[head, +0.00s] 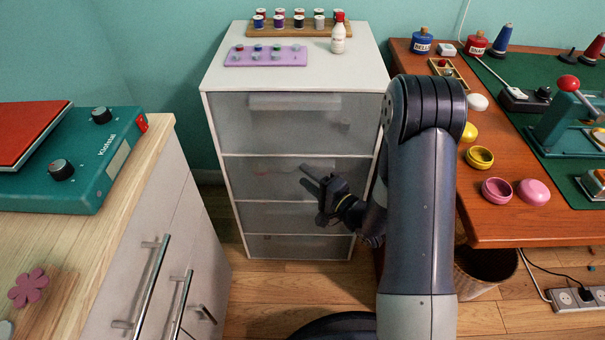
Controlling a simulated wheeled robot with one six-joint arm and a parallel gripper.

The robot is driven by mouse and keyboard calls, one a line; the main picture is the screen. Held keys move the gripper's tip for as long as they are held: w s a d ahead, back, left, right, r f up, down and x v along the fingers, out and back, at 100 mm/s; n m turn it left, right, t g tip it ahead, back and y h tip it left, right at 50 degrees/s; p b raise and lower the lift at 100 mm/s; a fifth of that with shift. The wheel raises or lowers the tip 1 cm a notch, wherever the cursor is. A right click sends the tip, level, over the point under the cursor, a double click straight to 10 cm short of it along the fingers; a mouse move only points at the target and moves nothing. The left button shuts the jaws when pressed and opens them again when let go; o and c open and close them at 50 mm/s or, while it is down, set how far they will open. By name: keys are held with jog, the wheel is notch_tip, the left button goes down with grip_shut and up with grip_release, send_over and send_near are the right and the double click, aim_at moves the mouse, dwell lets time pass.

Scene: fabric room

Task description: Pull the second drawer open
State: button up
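A white drawer cabinet (217,135) with translucent grey fronts stands against the back wall. Its second drawer (265,185) from the top looks shut, with its front flush with the others. A pale handle strip runs along the upper part of that front. My gripper (307,177) is in front of the right half of the second drawer, pointing at it. Its dark fingers look apart, with nothing seen between them. I cannot tell whether they touch the handle. My gripper and arm hide the right part of the drawer.
On the cabinet top stand a purple peg board (266,61), a thread-spool rack (290,28) and a white bottle (338,38). A wooden counter (140,165) is at the left, a brown table (490,215) at the right. Floor (270,285) before the cabinet is clear.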

jog(key=shift+x, duration=1.45)
jog(key=shift+c, duration=0.2)
grip_shut()
jog(key=shift+f, duration=0.1)
